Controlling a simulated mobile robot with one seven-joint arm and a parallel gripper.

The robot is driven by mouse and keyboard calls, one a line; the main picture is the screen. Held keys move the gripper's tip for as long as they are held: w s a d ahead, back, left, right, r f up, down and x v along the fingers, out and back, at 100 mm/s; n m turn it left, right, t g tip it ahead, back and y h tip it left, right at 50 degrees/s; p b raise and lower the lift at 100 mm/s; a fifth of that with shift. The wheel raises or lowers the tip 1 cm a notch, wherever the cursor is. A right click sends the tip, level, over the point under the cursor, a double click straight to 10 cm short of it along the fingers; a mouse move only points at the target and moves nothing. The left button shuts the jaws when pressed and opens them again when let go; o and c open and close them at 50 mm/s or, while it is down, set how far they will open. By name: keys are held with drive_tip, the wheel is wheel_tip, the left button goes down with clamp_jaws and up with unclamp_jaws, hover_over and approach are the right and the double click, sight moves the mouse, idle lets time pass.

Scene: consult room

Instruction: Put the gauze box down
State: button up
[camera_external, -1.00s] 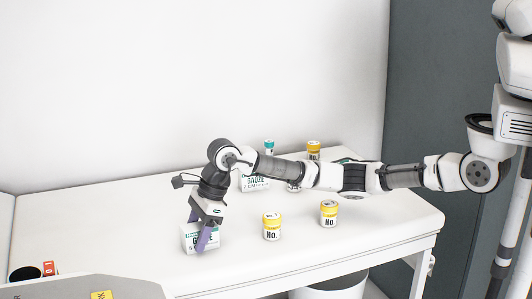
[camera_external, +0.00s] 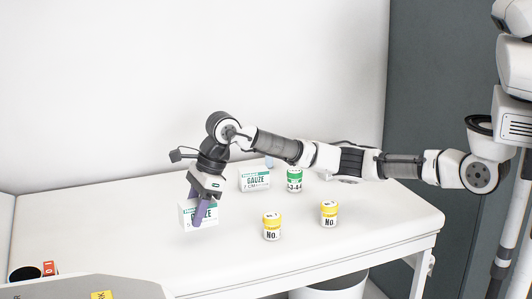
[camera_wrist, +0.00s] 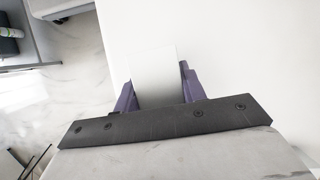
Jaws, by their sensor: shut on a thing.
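The held gauze box (camera_external: 186,216) is white with a green-and-black label and looks roughly upright, slightly tilted. My gripper (camera_external: 199,214) points down with its purple fingers shut on this box. A finger covers part of the label in the external view. In the wrist view the box (camera_wrist: 153,72) is a plain pale face between the two purple fingers. The box appears to hang a little above the white table (camera_external: 110,230); the exact gap is hard to tell. A second gauze box (camera_external: 255,180) stands farther back on the table.
The table's left part is mostly clear. A grey surface (camera_external: 85,287) is at the front left.

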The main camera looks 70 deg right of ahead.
sight(194, 203)
wheel_tip(194, 203, up, 12)
drive_tip(key=r, duration=0.1)
drive_tip(key=s+d+n+g+y+p, duration=0.1)
drive_tip(key=s+d+n+g+p, duration=0.15)
drive_tip(key=d+n, duration=0.9)
drive_tip(key=d+f+m, duration=0.1)
drive_tip(key=f, duration=0.5)
drive_tip(key=d+f+m, duration=0.1)
drive_tip(key=f, duration=0.5)
drive_tip(key=d+f+m, duration=0.1)
drive_tip(key=d+f, duration=0.1)
drive_tip(key=f, duration=0.5)
drive_tip(key=shift+w+m+p, duration=0.25)
drive_tip(key=shift+w+p, duration=0.1)
drive_tip(key=shift+p, duration=0.05)
drive_tip(key=shift+f, duration=0.1)
drive_tip(key=shift+f, duration=0.15)
drive_tip(key=o, duration=1)
drive_tip(key=shift+c, duration=0.2)
drive_tip(key=b+v, duration=0.1)
drive_tip(key=v, duration=1.1)
drive_tip(key=shift+w, duration=0.15)
